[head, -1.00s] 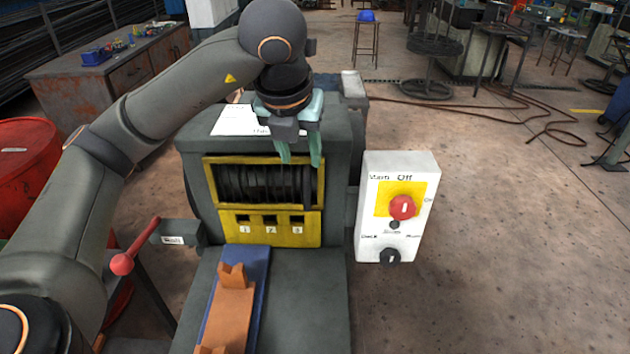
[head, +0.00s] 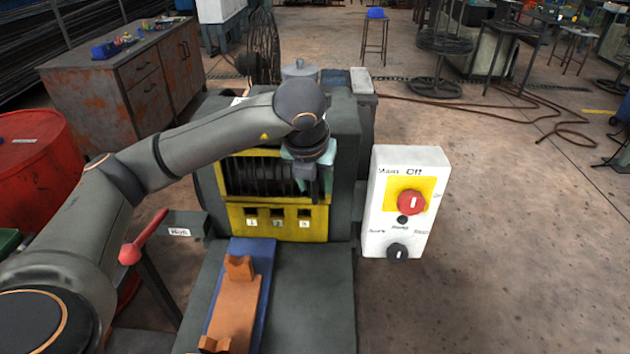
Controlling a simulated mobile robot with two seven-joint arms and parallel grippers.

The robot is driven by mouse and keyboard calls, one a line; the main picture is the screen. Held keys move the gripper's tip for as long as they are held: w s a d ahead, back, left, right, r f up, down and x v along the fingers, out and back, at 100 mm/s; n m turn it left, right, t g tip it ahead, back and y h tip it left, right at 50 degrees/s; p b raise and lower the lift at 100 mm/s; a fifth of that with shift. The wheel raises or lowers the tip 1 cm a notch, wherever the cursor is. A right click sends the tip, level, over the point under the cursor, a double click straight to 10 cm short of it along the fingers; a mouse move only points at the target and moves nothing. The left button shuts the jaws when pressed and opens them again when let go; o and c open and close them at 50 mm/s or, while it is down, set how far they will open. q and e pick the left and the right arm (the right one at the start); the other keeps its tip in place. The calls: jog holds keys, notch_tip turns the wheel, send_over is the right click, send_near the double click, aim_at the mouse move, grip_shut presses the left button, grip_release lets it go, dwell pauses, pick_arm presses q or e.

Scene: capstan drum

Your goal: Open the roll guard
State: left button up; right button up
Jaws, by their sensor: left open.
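The roll guard (head: 235,212) is a yellow framed panel on the front of the dark grey machine (head: 345,130). Dark ribbed rolls (head: 255,177) show through its window, and it appears shut. Its lower part has several small dark windows with number labels. My left gripper (head: 321,192) is open and points down in front of the right part of the guard, covering its upper right corner. I cannot tell whether the fingers touch the guard. My right gripper is not in view.
A white control box (head: 408,155) with a red knob (head: 411,202) stands close to the right. A red-knobbed lever (head: 130,254) is at the left. An orange cradle (head: 236,310) on a blue strip lies on the machine's front bed. A red drum (head: 35,165) stands far left.

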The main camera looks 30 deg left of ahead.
pick_arm(q)
grip_shut()
dwell(1.4)
